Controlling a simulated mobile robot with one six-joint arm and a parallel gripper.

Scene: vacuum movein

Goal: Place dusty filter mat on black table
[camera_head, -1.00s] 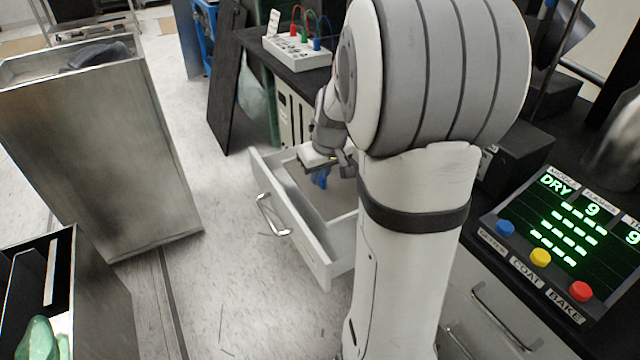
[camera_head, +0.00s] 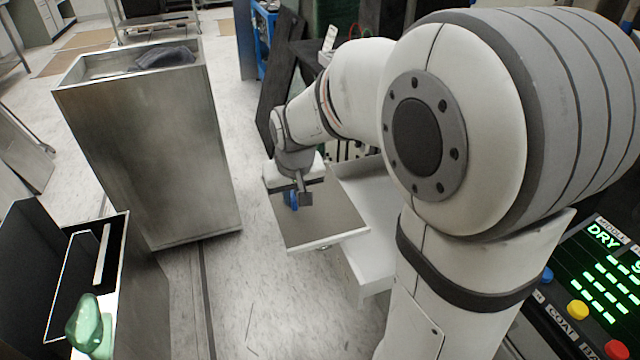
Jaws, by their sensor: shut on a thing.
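The dusty filter mat (camera_head: 328,219) is a flat grey-brown rectangle with a pale edge. It hangs in the air just left of the open white drawer (camera_head: 372,205), roughly flat. My gripper (camera_head: 291,199), with blue fingertips, is shut on the mat near its left part. The fingers partly cover the mat there. A black tabletop (camera_head: 312,62) shows in a small patch behind my arm. Most of it is hidden by the arm.
A tall metal bin (camera_head: 150,150) with dark material on top stands at left. A dark open box (camera_head: 128,275) with a green object (camera_head: 90,325) is at lower left. A button panel (camera_head: 590,290) is at lower right. Floor between bin and drawer is clear.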

